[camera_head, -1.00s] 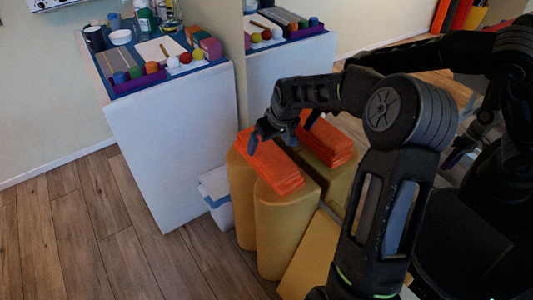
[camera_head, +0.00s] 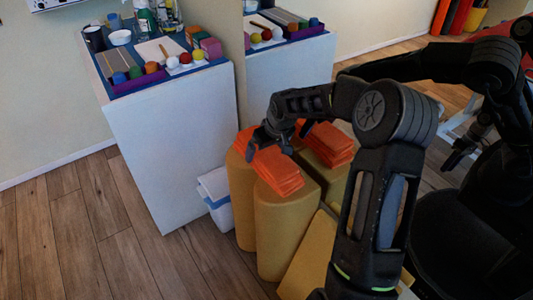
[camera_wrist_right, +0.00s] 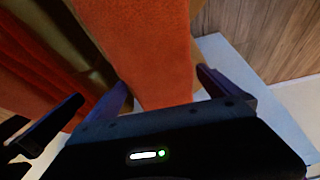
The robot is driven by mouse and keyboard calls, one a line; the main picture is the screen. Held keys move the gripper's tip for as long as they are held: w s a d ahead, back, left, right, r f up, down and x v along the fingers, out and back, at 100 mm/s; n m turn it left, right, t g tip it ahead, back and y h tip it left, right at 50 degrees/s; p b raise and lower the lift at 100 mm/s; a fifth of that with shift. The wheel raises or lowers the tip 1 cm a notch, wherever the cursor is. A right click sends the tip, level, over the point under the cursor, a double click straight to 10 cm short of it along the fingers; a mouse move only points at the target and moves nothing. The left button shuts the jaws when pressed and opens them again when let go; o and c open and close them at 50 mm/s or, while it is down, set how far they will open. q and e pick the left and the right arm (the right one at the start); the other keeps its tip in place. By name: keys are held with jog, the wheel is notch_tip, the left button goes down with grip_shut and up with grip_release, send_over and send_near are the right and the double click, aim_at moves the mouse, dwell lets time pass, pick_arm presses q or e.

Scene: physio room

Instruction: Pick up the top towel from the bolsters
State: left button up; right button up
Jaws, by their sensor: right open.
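A stack of folded orange towels (camera_head: 277,170) lies on top of the yellow bolsters (camera_head: 285,225), which stand upright close together. My right gripper (camera_head: 267,146) is at the far end of the stack, open, with its fingers low over the top towel. In the right wrist view, the orange towel (camera_wrist_right: 140,45) runs between the two spread fingers of the gripper (camera_wrist_right: 166,90). I cannot tell whether the fingers touch it. My right arm hides part of the bolsters. My left gripper is not in view.
A white cabinet (camera_head: 165,150) with bottles, a bowl and coloured balls on top stands left of the bolsters. A white bin (camera_head: 216,198) sits between them. A mirror behind appears to repeat the cabinet, towels and my arm. Wooden floor (camera_head: 75,240) is clear at left.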

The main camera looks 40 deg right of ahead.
jog(key=c, duration=1.4)
